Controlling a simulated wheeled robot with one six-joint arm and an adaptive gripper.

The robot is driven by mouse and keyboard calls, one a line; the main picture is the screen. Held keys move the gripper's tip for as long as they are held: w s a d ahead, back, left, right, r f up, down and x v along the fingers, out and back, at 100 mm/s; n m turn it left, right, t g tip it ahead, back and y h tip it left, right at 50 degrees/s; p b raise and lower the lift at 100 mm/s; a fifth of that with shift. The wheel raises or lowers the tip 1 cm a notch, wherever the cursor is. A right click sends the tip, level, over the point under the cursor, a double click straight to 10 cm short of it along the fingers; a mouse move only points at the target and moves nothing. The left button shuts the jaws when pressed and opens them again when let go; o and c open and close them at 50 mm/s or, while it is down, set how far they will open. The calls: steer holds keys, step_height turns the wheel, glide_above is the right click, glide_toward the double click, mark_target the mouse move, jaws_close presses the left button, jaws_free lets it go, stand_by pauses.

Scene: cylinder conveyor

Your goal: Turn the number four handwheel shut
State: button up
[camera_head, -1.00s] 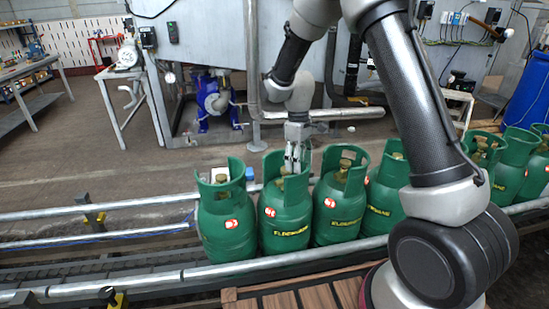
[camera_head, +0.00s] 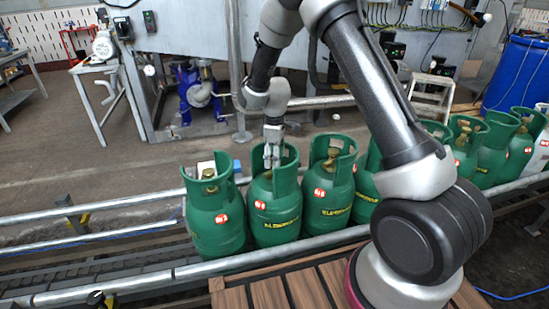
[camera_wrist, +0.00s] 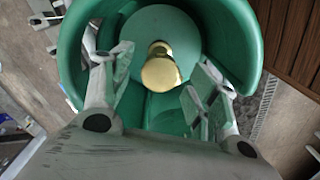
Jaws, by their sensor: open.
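A row of green gas cylinders stands upright on the conveyor, each with a red badge whose number I cannot read. My gripper (camera_head: 272,158) is inside the open collar of the second cylinder from the left (camera_head: 274,212), pointing down. In the wrist view my gripper (camera_wrist: 160,72) is open, with one finger on each side of a brass handwheel (camera_wrist: 161,67). Gaps show between the handwheel and both fingers. That handwheel is mostly hidden in the head view. The leftmost cylinder (camera_head: 215,215) and the third cylinder (camera_head: 328,190) stand close on either side.
A conveyor guide rail (camera_head: 150,278) runs along the near side of the cylinders. The green collar (camera_wrist: 235,40) curves around my fingers. A wooden slatted platform (camera_head: 270,292) lies in front. A blue drum (camera_head: 515,75) stands at the back right.

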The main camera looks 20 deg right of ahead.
steer(key=shift+f, duration=0.15)
steer(key=c, duration=1)
